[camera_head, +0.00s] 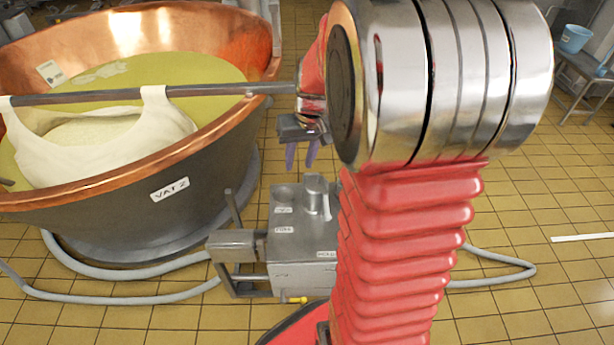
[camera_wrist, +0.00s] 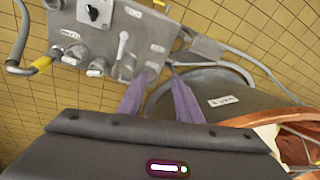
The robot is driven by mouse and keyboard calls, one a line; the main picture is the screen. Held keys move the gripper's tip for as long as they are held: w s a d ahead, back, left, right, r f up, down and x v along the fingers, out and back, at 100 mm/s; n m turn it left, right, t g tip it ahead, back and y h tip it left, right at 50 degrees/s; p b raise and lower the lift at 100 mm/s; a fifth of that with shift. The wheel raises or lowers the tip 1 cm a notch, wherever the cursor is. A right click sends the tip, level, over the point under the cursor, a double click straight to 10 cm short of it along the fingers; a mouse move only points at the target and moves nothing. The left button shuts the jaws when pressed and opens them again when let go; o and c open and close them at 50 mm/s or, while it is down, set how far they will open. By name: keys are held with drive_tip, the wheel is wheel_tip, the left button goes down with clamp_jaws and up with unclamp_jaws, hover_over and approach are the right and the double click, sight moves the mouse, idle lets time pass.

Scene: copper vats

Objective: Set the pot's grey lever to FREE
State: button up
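The grey metal box (camera_head: 303,255), apparently the pot, stands on the floor right of the vat. A grey upright part (camera_head: 317,190) rises from its top; I cannot tell for sure if this is the lever. In the wrist view the box (camera_wrist: 105,28) carries a pale grey lever-like handle (camera_wrist: 122,46) among several stubby fittings. Its small labels are too blurred to read, so the lever's setting is unclear. My gripper (camera_head: 302,166) hangs above the box with its purple fingers apart. In the wrist view my gripper (camera_wrist: 159,75) is empty, its tips near the box's edge.
The copper vat (camera_head: 170,150), labelled VAT 2, stands at left with yellow-green liquid and a white cloth (camera_head: 110,125) hung from a bar (camera_head: 220,90). Grey hoses (camera_head: 120,298) lie on the tiles around the box. A blue bucket (camera_head: 574,38) stands far right. The right floor is mostly clear.

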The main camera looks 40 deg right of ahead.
drive_tip(key=d+f+m, duration=0.2)
drive_tip(key=d+f, duration=0.6)
drive_tip(key=g+y, duration=0.1)
hover_over(327, 208)
drive_tip(key=s+d, duration=0.2)
drive_tip(key=d, duration=0.1)
wheel_tip(327, 208, down, 8)
drive_tip(key=r, duration=0.1)
drive_tip(key=shift+a+f+m, duration=0.15)
drive_tip(key=shift+f+m, duration=0.1)
drive_tip(key=shift+m, duration=0.05)
drive_tip(key=f, duration=0.4)
drive_tip(key=w+a+f, duration=0.1)
drive_tip(key=f, duration=0.4)
drive_tip(key=a+f, duration=0.1)
drive_tip(key=f, duration=0.3)
drive_tip(key=shift+w+a+f, duration=0.15)
drive_tip(key=shift+w+f, duration=0.1)
drive_tip(key=shift+w, duration=0.05)
clamp_jaws()
